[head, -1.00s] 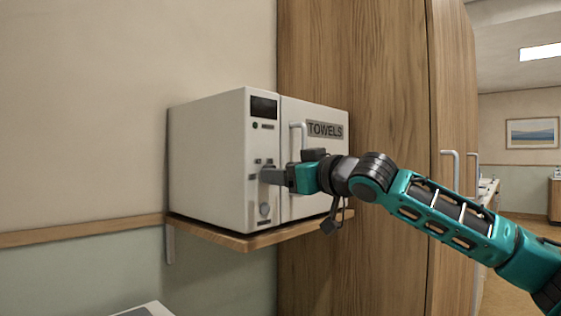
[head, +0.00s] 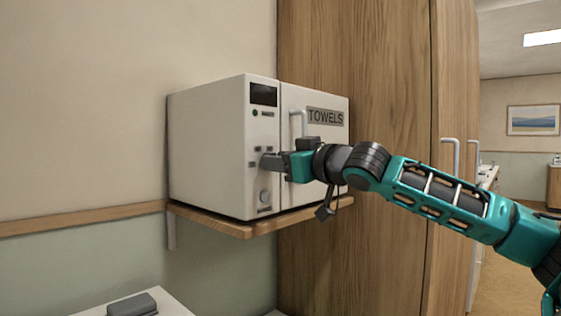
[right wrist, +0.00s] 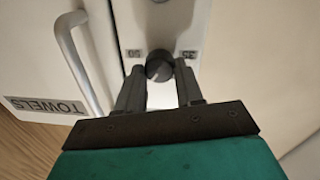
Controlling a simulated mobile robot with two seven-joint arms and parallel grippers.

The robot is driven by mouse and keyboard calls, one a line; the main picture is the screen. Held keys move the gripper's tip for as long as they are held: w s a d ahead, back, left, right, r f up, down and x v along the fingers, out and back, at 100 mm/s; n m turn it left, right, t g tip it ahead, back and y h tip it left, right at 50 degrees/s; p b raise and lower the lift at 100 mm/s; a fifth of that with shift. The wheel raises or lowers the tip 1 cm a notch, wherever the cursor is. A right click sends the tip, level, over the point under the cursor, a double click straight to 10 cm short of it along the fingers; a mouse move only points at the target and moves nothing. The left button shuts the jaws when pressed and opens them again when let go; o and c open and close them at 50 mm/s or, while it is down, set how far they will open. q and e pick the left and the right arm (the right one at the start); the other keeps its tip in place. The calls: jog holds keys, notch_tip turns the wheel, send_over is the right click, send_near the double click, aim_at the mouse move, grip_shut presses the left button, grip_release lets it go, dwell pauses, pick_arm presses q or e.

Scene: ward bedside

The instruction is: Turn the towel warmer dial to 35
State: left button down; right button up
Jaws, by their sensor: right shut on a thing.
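The white towel warmer (head: 208,150) stands on a wooden wall shelf, its door marked TOWELS. My right gripper (head: 267,161) reaches its control panel from the right, fingers at the dial, which they mostly hide in the head view. In the right wrist view the dark round dial (right wrist: 159,65) sits between the two fingertips (right wrist: 160,72), and the gripper is shut on it. Upside-down labels flank the dial there: 50 (right wrist: 133,53) on the left, 35 (right wrist: 188,54) on the right. I cannot read clearly where the dial points. My left gripper is out of view.
The door handle (head: 297,124) stands out close to my right gripper; it also shows in the right wrist view (right wrist: 80,62). A round button (head: 264,196) is below the dial. A tall wooden cabinet (head: 390,90) stands behind my arm.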

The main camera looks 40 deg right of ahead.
jog(key=shift+c, duration=1.3)
